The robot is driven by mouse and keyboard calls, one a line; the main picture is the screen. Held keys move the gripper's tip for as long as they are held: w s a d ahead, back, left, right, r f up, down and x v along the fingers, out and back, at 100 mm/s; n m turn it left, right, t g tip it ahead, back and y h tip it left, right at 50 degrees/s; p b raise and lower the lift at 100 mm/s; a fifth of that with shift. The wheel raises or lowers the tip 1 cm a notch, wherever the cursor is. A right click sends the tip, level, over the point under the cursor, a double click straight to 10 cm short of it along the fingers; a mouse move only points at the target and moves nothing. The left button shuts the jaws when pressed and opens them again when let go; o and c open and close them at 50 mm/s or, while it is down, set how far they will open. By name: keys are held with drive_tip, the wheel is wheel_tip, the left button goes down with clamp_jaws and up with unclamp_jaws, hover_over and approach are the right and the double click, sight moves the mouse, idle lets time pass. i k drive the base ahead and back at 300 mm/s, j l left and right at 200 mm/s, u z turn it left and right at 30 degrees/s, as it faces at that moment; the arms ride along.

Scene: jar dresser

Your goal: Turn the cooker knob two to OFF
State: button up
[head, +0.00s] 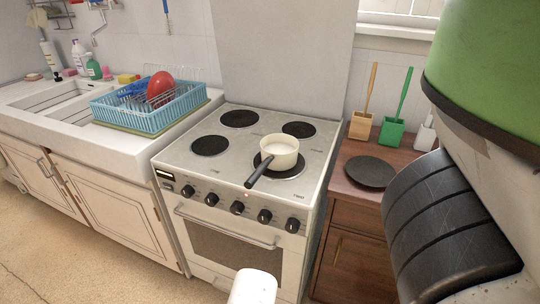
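The cooker (222,165) stands in the middle of the head view, with a row of dark knobs along its front panel. From the left these are the first knob (188,190), the second knob (212,199), the middle knob (237,208), the fourth knob (265,216) and the right-end knob (293,225). Their markings and pointer angles are too small to read, so I cannot tell which is knob two or how it is set. A small reddish light (248,194) shows above the panel. My gripper's fingers are not in view.
A cream saucepan (280,152) sits on the front right hotplate, its dark handle (259,170) reaching over the front edge. The oven handle (228,226) juts out below the knobs. A blue dish rack (150,108) is left; a wooden cabinet (352,230) is right.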

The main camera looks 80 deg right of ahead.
sight(237, 208)
drive_tip(key=z, duration=1.05)
